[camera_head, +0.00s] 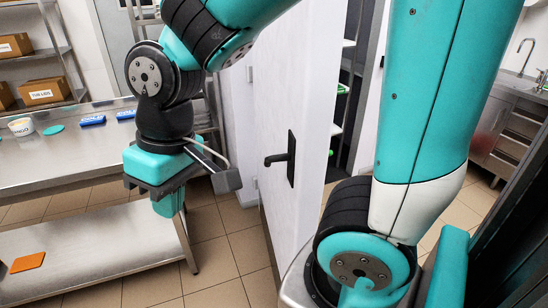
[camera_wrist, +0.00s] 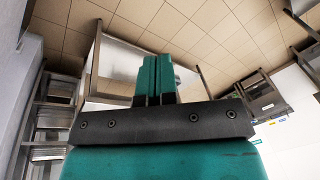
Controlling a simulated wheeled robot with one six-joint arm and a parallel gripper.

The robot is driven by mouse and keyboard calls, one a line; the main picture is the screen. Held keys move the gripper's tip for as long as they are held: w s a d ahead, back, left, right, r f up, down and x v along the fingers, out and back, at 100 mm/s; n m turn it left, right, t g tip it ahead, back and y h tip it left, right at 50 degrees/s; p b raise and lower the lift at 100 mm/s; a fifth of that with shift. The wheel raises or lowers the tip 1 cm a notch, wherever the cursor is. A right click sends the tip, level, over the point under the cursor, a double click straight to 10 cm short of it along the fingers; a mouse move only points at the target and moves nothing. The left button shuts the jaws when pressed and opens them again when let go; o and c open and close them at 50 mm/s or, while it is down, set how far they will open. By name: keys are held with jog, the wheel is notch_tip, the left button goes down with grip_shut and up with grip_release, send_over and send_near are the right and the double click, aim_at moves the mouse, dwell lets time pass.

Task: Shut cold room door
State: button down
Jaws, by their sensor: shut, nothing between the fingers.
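The white cold room door (camera_head: 308,85) stands open in the middle of the head view, seen at a steep angle. Its black lever handle (camera_head: 283,158) is on the side facing me, and the lever points left. My gripper (camera_head: 170,205) hangs to the left of the handle, pointing down and apart from the door. Its two teal fingers are shut together with nothing between them, as the wrist view (camera_wrist: 157,75) also shows. My arm hides part of the space to the right of the door.
A steel table (camera_head: 75,160) stands at the left with a tub (camera_head: 21,127) and blue packs (camera_head: 93,120) on it. An orange board (camera_head: 28,262) lies on its lower shelf. Tiled floor (camera_head: 225,250) is clear between table and door. A steel sink (camera_head: 515,85) is at the right.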

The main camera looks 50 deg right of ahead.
jog(key=w+d+f+m+h, duration=0.3)
jog(key=w+d+m, duration=0.15)
jog(key=d, duration=0.35)
jog(key=w+d+f+m+g+h, duration=0.1)
jog(key=w+d+f+m+h, duration=0.3)
jog(key=w+d, duration=0.3)
jog(key=w+d+f+m+h, duration=0.3)
jog(key=w+d+m, duration=0.15)
jog(key=d, duration=0.55)
jog(key=s+d+f+p, duration=0.3)
jog(key=d+f+p, duration=0.1)
jog(key=d+f, duration=0.3)
jog(key=shift+s+d, duration=0.25)
jog(key=shift+d, duration=0.8)
